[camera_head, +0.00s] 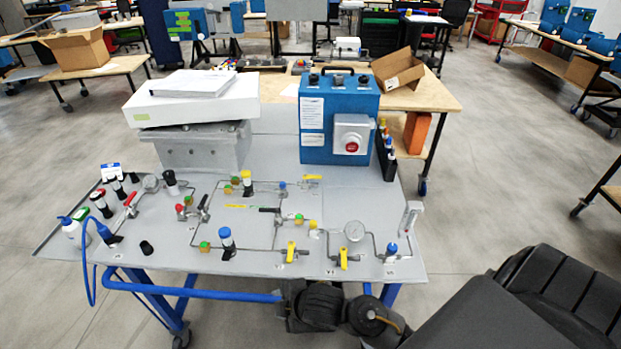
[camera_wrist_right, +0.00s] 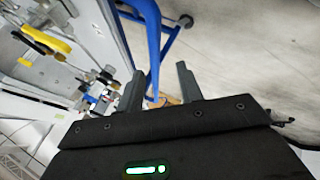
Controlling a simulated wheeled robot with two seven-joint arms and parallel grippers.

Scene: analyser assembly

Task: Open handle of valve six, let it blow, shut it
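The grey panel table (camera_head: 150,250) carries several small valves on thin metal piping. Yellow-handled valves stand near the front edge, one at the centre (camera_head: 291,252) and one further right (camera_head: 343,258); another yellow handle (camera_head: 312,178) is further back. A black handle (camera_head: 268,209) and a red handle (camera_head: 130,198) also show. The number labels are too small to read, so I cannot tell which is valve six. My right gripper (camera_wrist_right: 159,84) has its two fingers apart with nothing between them; yellow handles (camera_wrist_right: 40,42) lie left of it. My left gripper is not in view.
A blue control box (camera_head: 338,110) with a red knob and a grey case (camera_head: 200,147) under white boxes stand at the back of the panel. A blue frame bar (camera_head: 200,293) runs below its front edge, near my right arm.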

